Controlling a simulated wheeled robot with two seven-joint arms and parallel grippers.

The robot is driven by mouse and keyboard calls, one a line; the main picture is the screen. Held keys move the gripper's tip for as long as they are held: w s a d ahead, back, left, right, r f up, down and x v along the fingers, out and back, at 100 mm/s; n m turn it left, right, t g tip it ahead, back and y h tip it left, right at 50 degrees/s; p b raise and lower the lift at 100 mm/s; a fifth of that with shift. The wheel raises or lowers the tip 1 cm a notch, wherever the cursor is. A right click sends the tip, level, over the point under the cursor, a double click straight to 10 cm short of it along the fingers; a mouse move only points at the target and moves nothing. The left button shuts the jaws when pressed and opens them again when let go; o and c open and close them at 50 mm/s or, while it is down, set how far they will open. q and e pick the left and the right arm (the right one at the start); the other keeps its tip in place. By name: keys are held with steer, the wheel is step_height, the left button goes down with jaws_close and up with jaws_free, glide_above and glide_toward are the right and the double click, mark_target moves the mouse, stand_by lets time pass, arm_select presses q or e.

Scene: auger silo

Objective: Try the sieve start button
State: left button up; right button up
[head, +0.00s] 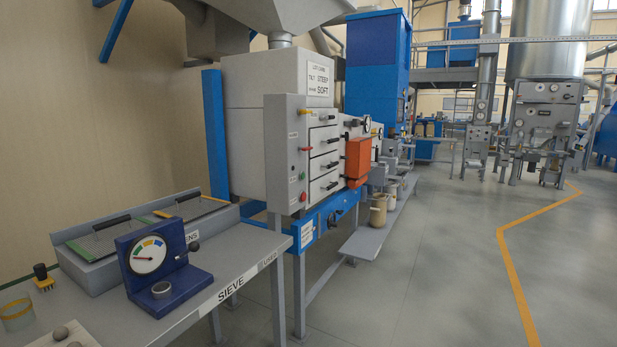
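The sieve machine (245,130) is a light grey cabinet on a blue and grey frame, left of centre. Its narrow control panel (284,150) faces the aisle. Low on the panel's edge are a small green button (302,176) and a red button (303,197); their labels are too small to read. A yellow-tipped lever (305,112) and a red lever (305,149) sit above them. A sign (318,81) on the cabinet reads "TILT STEEP" and "SOFT". Neither of my grippers is in view.
A grey bench (225,270) marked "SIEVE" holds a blue dial gauge (165,262) and screen trays (110,236) in front of the machine. An orange box (357,160) and a low shelf (372,236) with tan pots jut out at right. The grey floor (440,270) on the right is clear.

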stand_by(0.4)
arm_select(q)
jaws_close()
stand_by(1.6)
